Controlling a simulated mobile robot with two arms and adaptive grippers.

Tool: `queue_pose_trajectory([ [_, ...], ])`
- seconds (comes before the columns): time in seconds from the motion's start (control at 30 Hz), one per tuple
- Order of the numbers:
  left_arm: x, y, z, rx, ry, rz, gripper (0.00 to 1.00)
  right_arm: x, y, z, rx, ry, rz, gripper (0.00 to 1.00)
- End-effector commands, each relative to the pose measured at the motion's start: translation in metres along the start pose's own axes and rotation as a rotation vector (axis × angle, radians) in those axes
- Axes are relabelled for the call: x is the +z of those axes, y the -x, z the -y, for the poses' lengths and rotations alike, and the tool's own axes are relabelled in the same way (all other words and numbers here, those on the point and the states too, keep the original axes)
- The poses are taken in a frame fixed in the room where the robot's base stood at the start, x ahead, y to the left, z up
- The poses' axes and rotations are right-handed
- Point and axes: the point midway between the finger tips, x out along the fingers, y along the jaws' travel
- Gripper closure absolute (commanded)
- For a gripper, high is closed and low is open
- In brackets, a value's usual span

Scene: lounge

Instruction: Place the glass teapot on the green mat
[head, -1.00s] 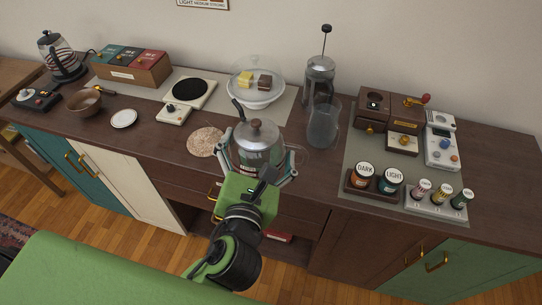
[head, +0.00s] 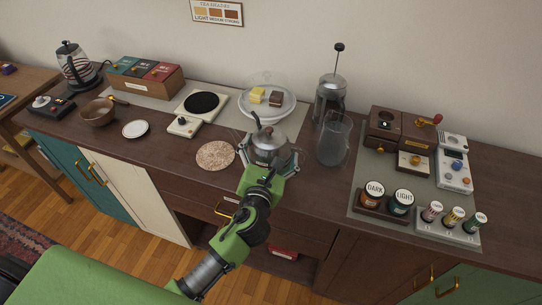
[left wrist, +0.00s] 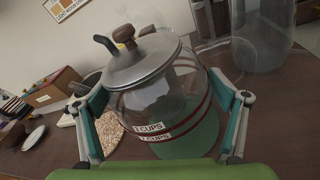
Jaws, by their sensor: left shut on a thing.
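The glass teapot (head: 270,146) has a grey metal lid with a brown knob and a dark spout. My left gripper (head: 268,165) is shut around its body from the front; in the left wrist view the two fingers (left wrist: 163,125) flank the teapot (left wrist: 150,92). The teapot looks slightly tilted in the wrist view. A grey-green mat (head: 359,204) lies under the grinders at the right. My right gripper is not in view.
A round cork mat (head: 215,155) lies left of the teapot. Behind it stand a cake dish (head: 268,110), a glass jug (head: 333,142) and a French press (head: 331,98). Dark counter is clear before the jug.

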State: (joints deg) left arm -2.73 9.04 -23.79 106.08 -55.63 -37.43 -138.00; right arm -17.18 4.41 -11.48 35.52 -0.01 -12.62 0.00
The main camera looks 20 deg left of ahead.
Motion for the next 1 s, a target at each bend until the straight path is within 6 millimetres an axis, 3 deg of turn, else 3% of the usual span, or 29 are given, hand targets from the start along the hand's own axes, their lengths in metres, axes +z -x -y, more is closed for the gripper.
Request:
queue_pose_trajectory([
  [0.13, -0.019, -0.002, 0.008, -0.001, 0.001, -0.001, 0.46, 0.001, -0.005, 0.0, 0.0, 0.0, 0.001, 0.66],
  [0.57, -0.024, -0.003, 0.01, -0.001, 0.0, 0.001, 0.46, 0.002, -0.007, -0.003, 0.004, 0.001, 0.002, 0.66],
  [0.6, -0.025, -0.002, 0.01, -0.002, 0.0, -0.003, 0.01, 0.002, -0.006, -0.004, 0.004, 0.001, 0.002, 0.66],
  [1.0, -0.023, 0.004, 0.009, -0.002, -0.001, -0.004, 0.0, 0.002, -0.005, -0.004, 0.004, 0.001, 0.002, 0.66],
])
